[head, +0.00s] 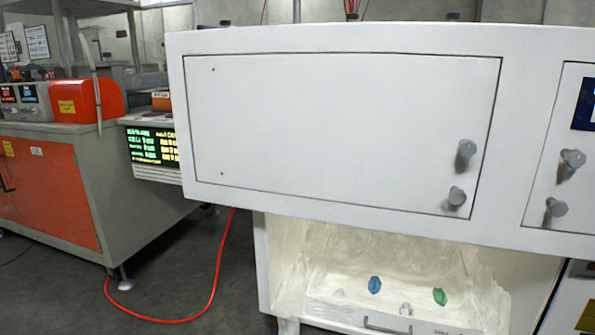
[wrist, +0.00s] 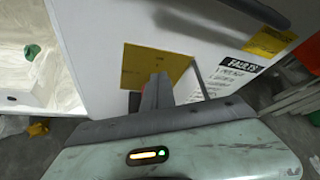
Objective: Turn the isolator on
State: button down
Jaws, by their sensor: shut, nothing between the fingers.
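In the wrist view my gripper (wrist: 157,82) is shut and empty, with its grey fingers in front of a yellow plate (wrist: 143,62) on a white panel. A small bit of red (wrist: 134,101) shows beside the fingers, low on the plate; it may be part of the isolator switch, but the fingers hide most of it. I cannot tell the switch's position or whether the fingers touch it. My gripper does not show in the head view.
A red hose (head: 216,270) lies on the floor. A "FAULTS" sign (wrist: 238,68) is right of the plate.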

jog(key=s, duration=0.1)
jog(key=s+a, duration=0.1)
jog(key=s, duration=0.3)
jog(key=shift+s+a, duration=0.15)
jog(key=shift+a, duration=0.25)
